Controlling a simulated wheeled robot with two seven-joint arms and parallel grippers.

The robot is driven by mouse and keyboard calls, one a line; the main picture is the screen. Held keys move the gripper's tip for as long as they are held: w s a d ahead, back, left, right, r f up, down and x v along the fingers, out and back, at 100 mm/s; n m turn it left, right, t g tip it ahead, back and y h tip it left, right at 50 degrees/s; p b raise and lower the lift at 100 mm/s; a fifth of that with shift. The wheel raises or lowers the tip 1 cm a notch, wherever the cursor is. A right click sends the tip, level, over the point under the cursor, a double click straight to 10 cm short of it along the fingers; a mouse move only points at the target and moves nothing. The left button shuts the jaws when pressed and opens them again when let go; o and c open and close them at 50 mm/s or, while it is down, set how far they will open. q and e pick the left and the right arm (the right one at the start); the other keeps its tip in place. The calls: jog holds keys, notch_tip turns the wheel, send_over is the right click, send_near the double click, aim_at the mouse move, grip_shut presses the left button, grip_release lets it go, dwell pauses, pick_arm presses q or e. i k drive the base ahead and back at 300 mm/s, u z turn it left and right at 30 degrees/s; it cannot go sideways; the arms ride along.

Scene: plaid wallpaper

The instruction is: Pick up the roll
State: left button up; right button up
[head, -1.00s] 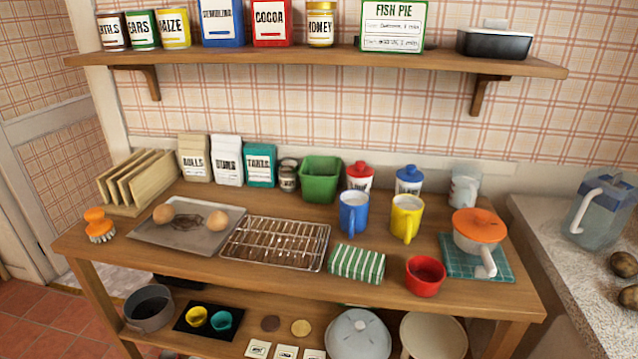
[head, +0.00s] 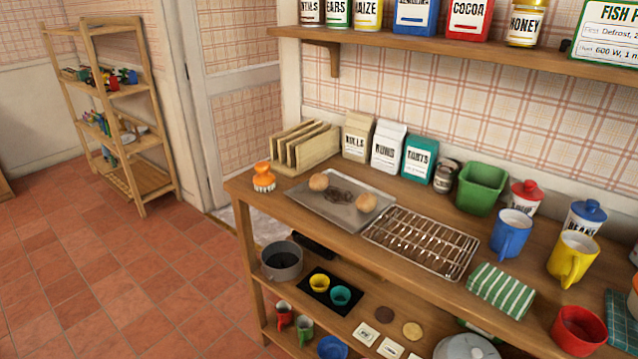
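Two round brown rolls sit on a grey baking tray (head: 310,201) on the wooden table. One roll (head: 318,181) is near the tray's back left, and the other roll (head: 366,203) is near its right edge. A dark patch or flat item lies between them; I cannot tell what it is. Neither of my grippers is in view.
A wire rack (head: 421,241) is right of the tray. An orange brush (head: 263,177) stands at the table's left end, and a wooden rack (head: 300,147) and labelled bags (head: 388,146) stand behind. The tiled floor (head: 120,285) at left is clear.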

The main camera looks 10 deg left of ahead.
aim_at(318, 182)
jog(key=u, duration=1.7)
jog(key=i, duration=2.85)
jog(key=z, duration=2.55)
